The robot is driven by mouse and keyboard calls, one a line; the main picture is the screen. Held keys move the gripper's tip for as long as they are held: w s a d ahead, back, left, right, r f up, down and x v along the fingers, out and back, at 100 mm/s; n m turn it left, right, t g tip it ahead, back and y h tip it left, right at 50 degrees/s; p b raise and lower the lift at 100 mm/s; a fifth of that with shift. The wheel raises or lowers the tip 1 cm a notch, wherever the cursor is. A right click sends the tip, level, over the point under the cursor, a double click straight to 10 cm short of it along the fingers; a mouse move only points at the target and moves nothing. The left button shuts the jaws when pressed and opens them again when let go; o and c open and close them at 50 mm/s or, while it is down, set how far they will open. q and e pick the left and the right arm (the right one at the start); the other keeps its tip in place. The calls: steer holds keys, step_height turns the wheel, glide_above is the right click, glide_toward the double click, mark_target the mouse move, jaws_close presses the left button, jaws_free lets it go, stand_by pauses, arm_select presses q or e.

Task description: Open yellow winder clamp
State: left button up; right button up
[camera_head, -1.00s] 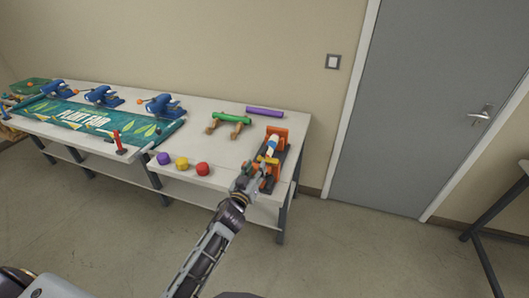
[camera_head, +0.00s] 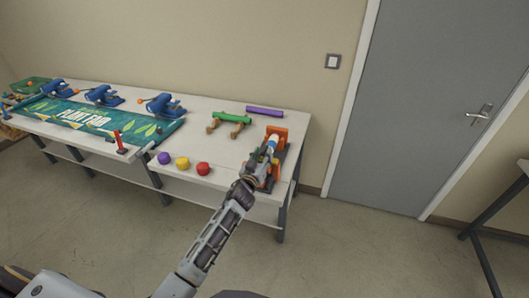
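The winder (camera_head: 277,134) stands at the right end of the white table, with orange end plates, a dark base and a white and blue roll between the plates. My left gripper (camera_head: 259,163) is over the near part of the winder, in front of the roll. The yellow clamp is not clearly visible; the gripper covers the place where yellow showed earlier. The fingers are too small and too mixed with the winder to tell whether they are open or shut, or whether they touch it. My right gripper is not in view.
A green roller (camera_head: 232,118) on a stand and a purple roll (camera_head: 265,111) lie behind. A green banner (camera_head: 95,119) and blue clamps (camera_head: 103,96) fill the left. A grey door (camera_head: 430,100) is at right.

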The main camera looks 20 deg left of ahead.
arm_select(q)
steer(key=shift+w, duration=1.25)
jaws_close()
